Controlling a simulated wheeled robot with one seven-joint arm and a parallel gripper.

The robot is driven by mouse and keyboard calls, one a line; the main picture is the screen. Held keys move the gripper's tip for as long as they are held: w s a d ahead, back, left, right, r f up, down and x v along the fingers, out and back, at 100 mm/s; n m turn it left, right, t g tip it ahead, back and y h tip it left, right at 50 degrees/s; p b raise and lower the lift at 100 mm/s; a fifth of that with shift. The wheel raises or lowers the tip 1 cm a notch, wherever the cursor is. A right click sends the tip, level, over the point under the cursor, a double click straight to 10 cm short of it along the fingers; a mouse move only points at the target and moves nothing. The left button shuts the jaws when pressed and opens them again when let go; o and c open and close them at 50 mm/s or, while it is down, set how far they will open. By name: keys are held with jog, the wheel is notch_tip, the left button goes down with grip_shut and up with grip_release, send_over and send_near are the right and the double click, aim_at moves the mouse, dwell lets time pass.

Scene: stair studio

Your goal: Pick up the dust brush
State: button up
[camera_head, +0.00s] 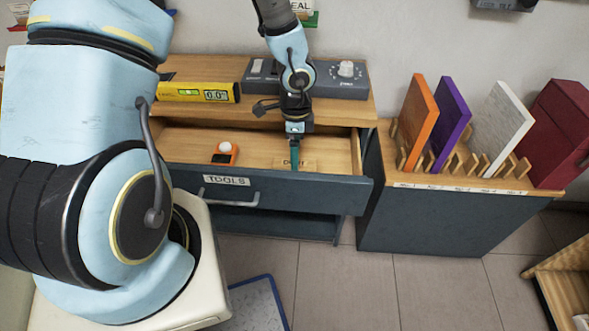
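A narrow teal thing (295,159), seemingly the dust brush, shows in the open drawer (325,193), in front of a small label (282,163) that seems to read "DUST" and is partly hidden. My gripper (295,137) points down over the drawer, right at the top end of the teal thing. The fingers are small and dark here, so I cannot tell whether they are closed on it. I also cannot tell whether the teal thing rests on the drawer floor or hangs above it.
The drawer front reads "TOOLS"; an orange device (224,155) with a white knob lies inside. A yellow level (198,92) and a grey device (341,80) stand on the top behind. At right, a wooden rack (459,158) holds orange, purple and white panels beside a dark red one.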

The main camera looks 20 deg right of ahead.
jog(key=f, duration=0.4)
jog(key=shift+w+a+f, duration=0.15)
jog(key=shift+w+f, duration=0.1)
jog(key=shift+f, duration=0.15)
grip_shut()
dwell(0.4)
